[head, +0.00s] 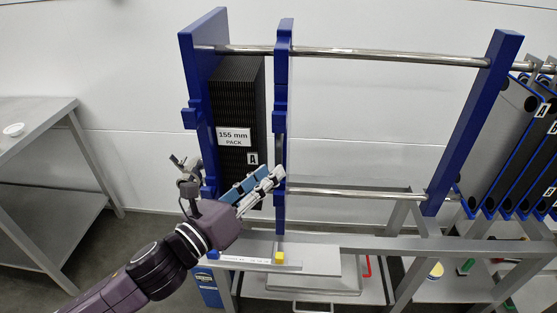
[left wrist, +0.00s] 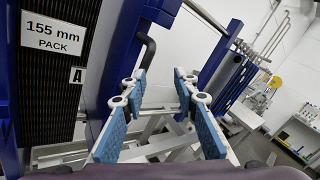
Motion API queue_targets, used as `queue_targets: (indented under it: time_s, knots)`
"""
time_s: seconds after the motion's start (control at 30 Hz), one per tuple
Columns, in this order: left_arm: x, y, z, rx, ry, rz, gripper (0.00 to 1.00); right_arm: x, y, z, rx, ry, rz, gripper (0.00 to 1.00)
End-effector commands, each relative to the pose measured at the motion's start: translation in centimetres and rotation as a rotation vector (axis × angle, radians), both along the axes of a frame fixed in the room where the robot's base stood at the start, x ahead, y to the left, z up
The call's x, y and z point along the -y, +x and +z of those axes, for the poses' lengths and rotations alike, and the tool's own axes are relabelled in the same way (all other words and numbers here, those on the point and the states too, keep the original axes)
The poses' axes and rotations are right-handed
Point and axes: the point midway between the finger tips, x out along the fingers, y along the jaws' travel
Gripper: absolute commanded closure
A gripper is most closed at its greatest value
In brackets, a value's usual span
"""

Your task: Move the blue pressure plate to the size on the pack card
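The blue pressure plate (head: 283,95) stands upright, nearly edge-on, at the right side of the black plate pack (head: 238,95) in the head view. In the left wrist view the pressure plate (left wrist: 115,55) carries a dark bent handle (left wrist: 147,48). The white pack card (head: 233,137) reads "155 mm PACK"; it also shows in the left wrist view (left wrist: 54,36). My left gripper (head: 273,180) is in front of the pack's right side, near the plate. Its blue-padded fingers (left wrist: 158,95) are apart with nothing between them. My right gripper is not in view.
A scale strip (head: 245,263) with a blue marker (head: 213,254) and a yellow marker (head: 280,257) lies below. Two steel bars (head: 380,58) run to the blue end post (head: 475,120), with free room between. A grey table (head: 35,125) stands left.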

Motion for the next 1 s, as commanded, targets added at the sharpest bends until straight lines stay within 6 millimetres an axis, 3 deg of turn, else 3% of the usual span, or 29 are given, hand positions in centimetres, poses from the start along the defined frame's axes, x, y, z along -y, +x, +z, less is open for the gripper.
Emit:
queue_targets:
  time_s: [0.1,0.3,0.47,0.8,1.0]
  knots:
    - [-1.2,0.7,-0.3,0.122,0.219,0.003,0.72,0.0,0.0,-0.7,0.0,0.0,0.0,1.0]
    - [-2.2,1.2,-0.2,0.224,0.399,0.007,0.72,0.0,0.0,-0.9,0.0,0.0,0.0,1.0]
    - [-1.7,2.0,0.0,0.235,0.415,0.008,0.72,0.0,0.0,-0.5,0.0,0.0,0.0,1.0]
    - [1.0,6.0,0.1,0.233,0.412,0.008,0.72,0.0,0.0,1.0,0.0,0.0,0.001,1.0]
    - [1.9,7.4,-0.1,0.233,0.413,0.008,0.72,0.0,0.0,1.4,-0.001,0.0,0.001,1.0]
